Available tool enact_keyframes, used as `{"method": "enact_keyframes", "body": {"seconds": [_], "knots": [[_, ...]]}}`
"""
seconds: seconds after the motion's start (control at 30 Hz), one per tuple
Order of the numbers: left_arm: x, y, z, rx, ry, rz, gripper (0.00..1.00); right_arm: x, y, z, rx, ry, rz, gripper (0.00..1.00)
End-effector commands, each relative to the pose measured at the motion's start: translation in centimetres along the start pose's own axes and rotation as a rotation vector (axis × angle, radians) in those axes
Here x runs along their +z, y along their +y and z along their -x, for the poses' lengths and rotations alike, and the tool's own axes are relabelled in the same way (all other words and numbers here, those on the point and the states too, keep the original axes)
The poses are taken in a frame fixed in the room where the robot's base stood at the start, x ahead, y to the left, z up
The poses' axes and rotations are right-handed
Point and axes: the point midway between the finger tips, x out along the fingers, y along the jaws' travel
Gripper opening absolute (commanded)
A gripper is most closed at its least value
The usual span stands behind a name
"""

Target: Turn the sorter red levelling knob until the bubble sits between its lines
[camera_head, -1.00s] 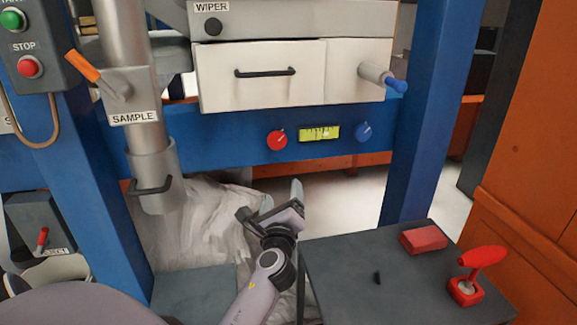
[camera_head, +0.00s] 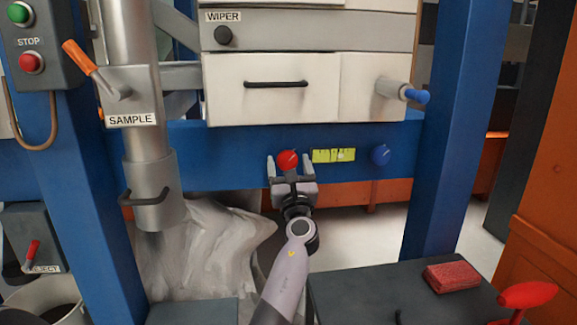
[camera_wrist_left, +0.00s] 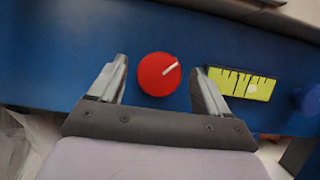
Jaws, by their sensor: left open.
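The red levelling knob (camera_head: 288,160) sits on the blue crossbeam, left of the yellow-green bubble level (camera_head: 333,155). In the left wrist view the red knob (camera_wrist_left: 158,74) has a white pointer line aimed to the upper right. The level (camera_wrist_left: 242,84) there has dark lines, and its pale bubble shows right of the middle; its exact place between lines is hard to tell. My left gripper (camera_head: 290,168) is open, with one finger on each side of the knob and gaps between. It also shows in the left wrist view (camera_wrist_left: 160,80). My right gripper is not in view.
A blue knob (camera_head: 380,154) is right of the level. A white drawer (camera_head: 272,88) with a black handle is above. A dark table (camera_head: 360,295) with a red block (camera_head: 451,276) and a red-handled tool (camera_head: 527,293) is at lower right. A blue post (camera_head: 447,130) stands at right.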

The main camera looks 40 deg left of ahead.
Motion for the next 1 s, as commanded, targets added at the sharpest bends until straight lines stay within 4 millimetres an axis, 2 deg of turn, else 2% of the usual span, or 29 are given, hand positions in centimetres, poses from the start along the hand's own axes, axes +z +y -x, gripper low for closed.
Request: {"method": "enact_keyframes", "body": {"seconds": [0.13, 0.4, 0.47, 0.5, 0.57, 0.6, 1.0], "knots": [[-0.04, 0.01, -0.80, 0.000, 0.001, 0.001, 0.77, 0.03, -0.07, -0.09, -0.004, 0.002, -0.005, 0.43], [-0.03, 0.01, -0.91, -0.001, 0.001, 0.001, 0.77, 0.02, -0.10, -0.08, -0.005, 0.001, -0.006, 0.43], [-0.03, 0.01, -0.91, -0.001, 0.001, 0.001, 0.61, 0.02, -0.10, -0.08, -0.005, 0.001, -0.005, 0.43], [-0.03, 0.01, -0.90, -0.001, 0.001, 0.001, 0.48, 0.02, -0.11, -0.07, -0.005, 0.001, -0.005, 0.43], [-0.03, 0.01, -0.90, -0.001, 0.001, 0.001, 0.28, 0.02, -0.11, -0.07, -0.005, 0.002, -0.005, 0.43], [-0.03, 0.01, -0.89, -0.001, 0.001, 0.001, 0.24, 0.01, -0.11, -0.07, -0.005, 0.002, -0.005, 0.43], [-0.18, -0.02, -0.82, 0.026, 0.000, 0.064, 0.25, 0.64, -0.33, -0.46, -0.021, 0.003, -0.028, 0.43]]}}
